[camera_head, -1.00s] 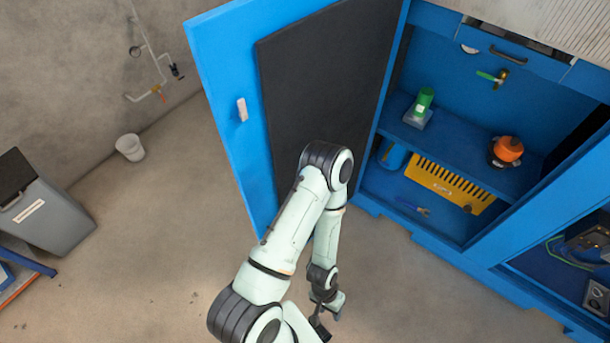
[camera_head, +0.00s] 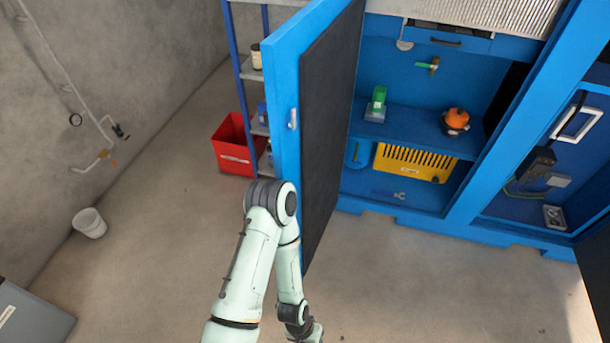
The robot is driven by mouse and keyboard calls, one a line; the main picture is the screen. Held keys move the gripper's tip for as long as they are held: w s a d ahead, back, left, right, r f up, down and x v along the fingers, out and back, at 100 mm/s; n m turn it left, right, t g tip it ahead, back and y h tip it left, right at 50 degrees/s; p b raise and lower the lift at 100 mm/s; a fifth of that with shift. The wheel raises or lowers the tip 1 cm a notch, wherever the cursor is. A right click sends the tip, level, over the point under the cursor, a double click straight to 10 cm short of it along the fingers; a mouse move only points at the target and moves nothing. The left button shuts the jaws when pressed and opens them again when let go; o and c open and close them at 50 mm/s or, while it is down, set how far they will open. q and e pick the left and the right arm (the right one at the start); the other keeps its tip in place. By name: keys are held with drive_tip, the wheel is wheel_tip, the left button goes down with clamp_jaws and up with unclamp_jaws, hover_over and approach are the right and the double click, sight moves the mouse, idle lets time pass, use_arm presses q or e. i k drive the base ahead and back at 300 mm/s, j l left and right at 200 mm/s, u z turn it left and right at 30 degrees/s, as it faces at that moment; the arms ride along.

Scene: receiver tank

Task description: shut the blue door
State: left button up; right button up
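The blue door (camera_head: 285,117) of the blue cabinet (camera_head: 468,190) stands open, hinged at the cabinet's left side and sticking out toward me. Its inner face carries a dark panel (camera_head: 328,120), and a small light handle (camera_head: 293,119) sits near its free edge. My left arm rises from the bottom, its elbow overlapping the door's lower free edge; I cannot tell whether they touch. My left gripper (camera_head: 308,334) is at the bottom edge, below the door's lower corner, mostly cut off, and its fingers do not show clearly. My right gripper is not in view.
Inside the cabinet are a green-topped item (camera_head: 377,100), an orange-topped item (camera_head: 456,119) and a yellow slotted panel (camera_head: 408,162). A red bin (camera_head: 234,150) and a shelf rack (camera_head: 248,70) stand left of the door. A white bucket (camera_head: 89,223) is by the wall. Floor in front is clear.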

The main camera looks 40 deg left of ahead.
sight(310, 63)
drive_tip(key=k+j, duration=0.15)
drive_tip(key=j, duration=0.2)
drive_tip(key=k+j+z, duration=0.1)
drive_tip(key=j, duration=0.2)
drive_tip(key=k+j, duration=0.15)
drive_tip(key=j, duration=0.2)
drive_tip(key=j+z, duration=0.15)
drive_tip(key=j, duration=0.95)
drive_tip(key=i+j, duration=0.15)
drive_tip(key=j, duration=0.2)
drive_tip(key=i+j, duration=0.15)
drive_tip(key=j, duration=0.2)
